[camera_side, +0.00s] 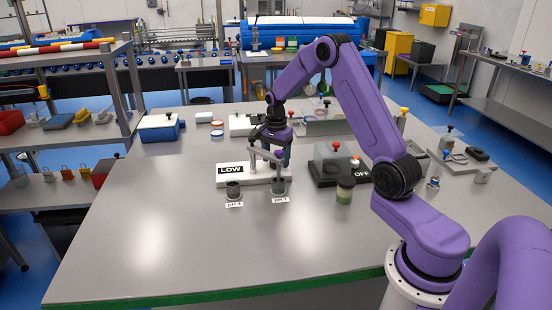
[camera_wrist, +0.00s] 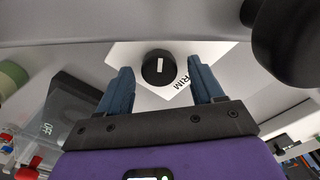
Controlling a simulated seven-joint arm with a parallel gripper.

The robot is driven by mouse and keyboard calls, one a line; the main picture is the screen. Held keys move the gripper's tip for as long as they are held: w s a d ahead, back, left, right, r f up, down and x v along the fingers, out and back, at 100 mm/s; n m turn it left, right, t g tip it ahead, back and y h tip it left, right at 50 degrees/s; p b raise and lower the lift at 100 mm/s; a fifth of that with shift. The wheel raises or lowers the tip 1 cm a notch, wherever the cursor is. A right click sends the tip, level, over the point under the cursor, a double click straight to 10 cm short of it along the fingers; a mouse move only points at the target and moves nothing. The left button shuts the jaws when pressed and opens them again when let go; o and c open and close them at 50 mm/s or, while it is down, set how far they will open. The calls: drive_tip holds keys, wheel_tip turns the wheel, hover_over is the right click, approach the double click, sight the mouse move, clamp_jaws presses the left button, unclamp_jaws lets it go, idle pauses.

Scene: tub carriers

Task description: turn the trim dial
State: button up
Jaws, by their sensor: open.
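The trim dial (camera_wrist: 159,67) is a round black knob with a white pointer bar, on a white plate (camera_wrist: 140,90) partly lettered "RIM". In the wrist view the bar runs nearly straight up and down. My gripper (camera_wrist: 160,72) is open, with one blue finger to the left of the dial and one to the right. Gaps show between the knob and both fingers; I cannot tell their height over it. In the side view my gripper (camera_side: 276,138) points down behind a small metal stand, and I cannot make out the dial there.
A white block with a "LOW" sign (camera_side: 231,169) and the metal stand (camera_side: 265,154) are close in front of my gripper. Cups marked pH (camera_side: 233,190), a green jar (camera_side: 345,189) and a box marked OFF (camera_side: 336,165) stand nearby. The table's left front is clear.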

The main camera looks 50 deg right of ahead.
drive_tip(key=shift+f, duration=0.25)
drive_tip(key=c, duration=1.1)
drive_tip(key=shift+o, duration=0.2)
drive_tip(key=shift+n, duration=0.3)
